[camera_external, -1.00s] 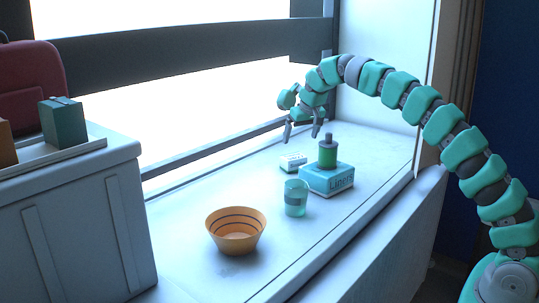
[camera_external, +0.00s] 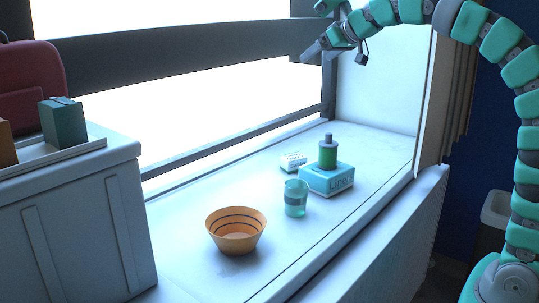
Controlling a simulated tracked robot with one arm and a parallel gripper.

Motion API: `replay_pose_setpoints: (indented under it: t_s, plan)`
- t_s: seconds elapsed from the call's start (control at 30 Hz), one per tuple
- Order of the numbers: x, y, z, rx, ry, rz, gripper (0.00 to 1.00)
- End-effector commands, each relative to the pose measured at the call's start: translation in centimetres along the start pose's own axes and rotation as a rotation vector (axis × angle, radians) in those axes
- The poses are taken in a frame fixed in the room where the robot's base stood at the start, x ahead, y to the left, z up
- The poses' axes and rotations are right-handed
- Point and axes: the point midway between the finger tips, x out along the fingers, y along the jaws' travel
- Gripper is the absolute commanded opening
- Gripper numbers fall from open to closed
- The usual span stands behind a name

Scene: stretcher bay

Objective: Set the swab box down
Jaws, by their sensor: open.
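The swab box appears to be the small white box (camera_external: 293,162) with a greenish marking; its label is too small to read. It lies flat on the white ledge (camera_external: 180,235), behind and left of the blue linen box (camera_external: 327,180), with a small gap between them. My gripper (camera_external: 335,56) is open and empty, high above the ledge in front of the window frame. It is well clear of the white box and touches nothing.
A green bottle (camera_external: 328,156) with a grey cap stands on the linen box. A teal cup (camera_external: 296,198) and an orange bowl (camera_external: 236,231) stand nearer. A grey cabinet (camera_external: 75,225) is at left, and a bin (camera_external: 492,222) is at right. The ledge's far right is free.

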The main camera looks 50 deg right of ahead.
Motion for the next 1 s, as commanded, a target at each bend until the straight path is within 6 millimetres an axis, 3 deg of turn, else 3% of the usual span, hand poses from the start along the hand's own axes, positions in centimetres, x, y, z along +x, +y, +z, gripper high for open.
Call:
replay_pose_setpoints:
  t_s: [0.03,0.2,0.5,0.7,1.0]
  plan:
    - [-2.3,-0.4,-0.4,-0.009,0.036,-0.01,0.94]
    - [-8.4,-1.6,-1.1,-0.04,0.147,-0.039,0.94]
    - [-18.2,-2.9,-0.8,-0.083,0.328,-0.077,0.94]
    - [-21.2,-3.1,-0.5,-0.095,0.387,-0.086,0.94]
    - [-21.5,-3.2,-0.4,-0.098,0.394,-0.088,0.94]
